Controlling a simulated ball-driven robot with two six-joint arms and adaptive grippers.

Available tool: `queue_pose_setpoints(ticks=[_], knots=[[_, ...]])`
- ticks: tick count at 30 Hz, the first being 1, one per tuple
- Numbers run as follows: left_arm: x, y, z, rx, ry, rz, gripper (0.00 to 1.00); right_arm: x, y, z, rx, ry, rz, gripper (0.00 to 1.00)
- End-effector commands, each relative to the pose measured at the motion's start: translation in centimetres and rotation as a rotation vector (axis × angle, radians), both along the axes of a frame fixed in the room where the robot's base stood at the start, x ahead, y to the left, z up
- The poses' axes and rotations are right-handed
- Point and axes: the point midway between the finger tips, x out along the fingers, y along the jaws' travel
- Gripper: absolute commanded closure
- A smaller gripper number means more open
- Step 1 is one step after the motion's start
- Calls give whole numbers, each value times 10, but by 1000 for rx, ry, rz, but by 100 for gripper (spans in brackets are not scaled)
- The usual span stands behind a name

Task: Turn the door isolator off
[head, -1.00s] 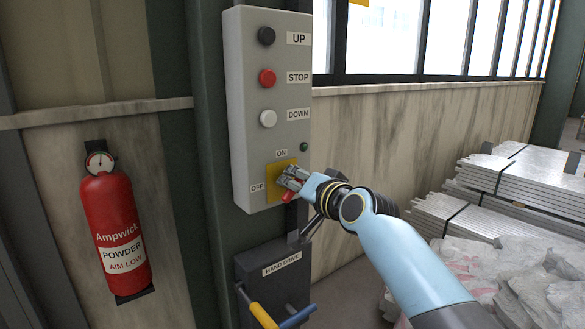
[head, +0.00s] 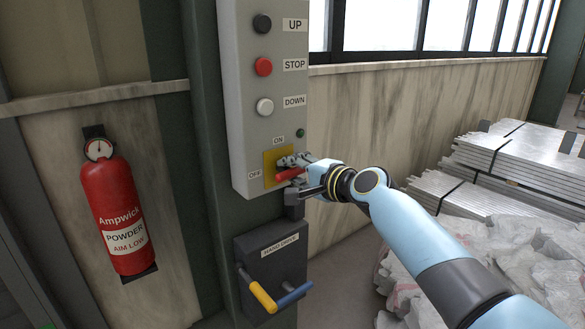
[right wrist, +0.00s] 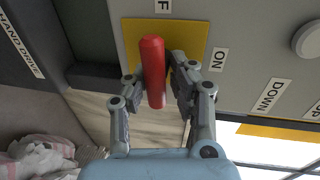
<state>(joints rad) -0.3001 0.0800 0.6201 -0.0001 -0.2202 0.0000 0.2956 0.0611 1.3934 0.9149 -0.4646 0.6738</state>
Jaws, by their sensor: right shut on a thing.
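The door isolator is a red handle (head: 289,174) on a yellow plate (head: 270,160) low on the grey control box. ON is printed above the plate and OFF at its left. My right gripper (head: 291,168) is at the handle, its fingers partly covering the plate. In the right wrist view the red handle (right wrist: 153,72) lies between the two fingers of my right gripper (right wrist: 155,82), which is shut on it. There the handle lines up with the partly cut-off OFF label, and ON is off to the right side. My left gripper is not in view.
The control box (head: 240,110) carries black, red and white buttons above the isolator. A hand-drive box (head: 280,262) with yellow and blue handles sits below. A fire extinguisher (head: 112,205) hangs at left. Strapped sheets (head: 500,165) and wrapped bags (head: 450,240) lie at right.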

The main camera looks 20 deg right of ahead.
Motion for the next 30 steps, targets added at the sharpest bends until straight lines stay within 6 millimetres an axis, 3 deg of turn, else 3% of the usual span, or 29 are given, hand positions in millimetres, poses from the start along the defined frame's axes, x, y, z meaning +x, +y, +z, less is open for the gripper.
queue_pose_setpoints(ticks=[1,18,19,23,30], knots=[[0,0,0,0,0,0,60,-3,-1,-10,4,23,2,100],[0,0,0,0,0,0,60,-4,0,-12,31,36,5,100],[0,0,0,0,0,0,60,-4,0,-12,31,36,5,75],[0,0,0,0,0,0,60,-3,0,-11,32,33,5,58],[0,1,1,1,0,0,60,-2,0,-7,35,25,3,57]])
